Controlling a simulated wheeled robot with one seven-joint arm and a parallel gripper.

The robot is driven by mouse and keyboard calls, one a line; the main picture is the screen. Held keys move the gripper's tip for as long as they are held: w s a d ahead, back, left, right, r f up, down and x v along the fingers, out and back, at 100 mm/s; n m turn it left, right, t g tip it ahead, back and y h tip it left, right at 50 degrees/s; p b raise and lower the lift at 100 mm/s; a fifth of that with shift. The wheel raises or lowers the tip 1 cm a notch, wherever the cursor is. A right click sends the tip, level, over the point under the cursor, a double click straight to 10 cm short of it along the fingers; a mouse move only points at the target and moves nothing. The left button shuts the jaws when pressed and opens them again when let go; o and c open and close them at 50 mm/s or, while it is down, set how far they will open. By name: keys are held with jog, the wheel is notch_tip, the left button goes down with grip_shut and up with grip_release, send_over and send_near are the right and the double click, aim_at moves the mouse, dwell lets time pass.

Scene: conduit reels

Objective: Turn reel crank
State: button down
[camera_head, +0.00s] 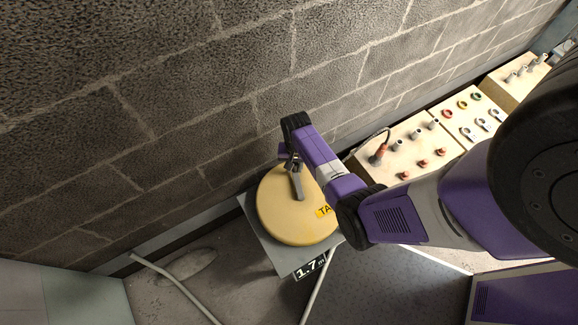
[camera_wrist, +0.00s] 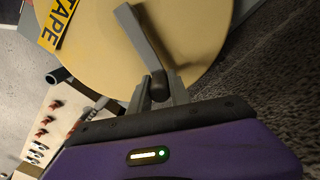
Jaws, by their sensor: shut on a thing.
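The yellow reel (camera_head: 280,215) lies flat on a grey stand below my arm, with a "TAPE" label partly hidden by my arm. It also shows in the wrist view (camera_wrist: 185,30). A grey crank arm (camera_head: 298,184) runs across the reel's top from near its middle toward the wall side. The crank's dark knob (camera_wrist: 159,86) stands between my fingers in the wrist view. My gripper (camera_wrist: 160,92) is shut on this knob, near the reel's rim. In the head view my gripper (camera_head: 292,160) is small and partly covered by my wrist.
A block wall (camera_head: 200,90) rises close behind the reel. A sign reading "1.7" (camera_head: 310,267) is on the stand's (camera_head: 268,240) front. Pale hoses (camera_head: 175,285) lie at the lower left. Boards with several fittings (camera_head: 410,150) and a red-handled tool (camera_head: 378,154) are at right.

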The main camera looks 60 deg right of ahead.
jog(key=shift+s+d+r+m, duration=0.1)
jog(key=shift+s+d+m, duration=0.15)
jog(key=shift+m, duration=0.05)
jog(key=shift+s+d+p, duration=0.3)
jog(key=shift+s+p, duration=0.05)
jog(key=shift+s, duration=0.3)
jog(key=c, duration=1.2)
grip_release()
notch_tip(320, 180, up, 8)
jog(key=p, duration=0.2)
jog(key=shift+f, duration=0.2)
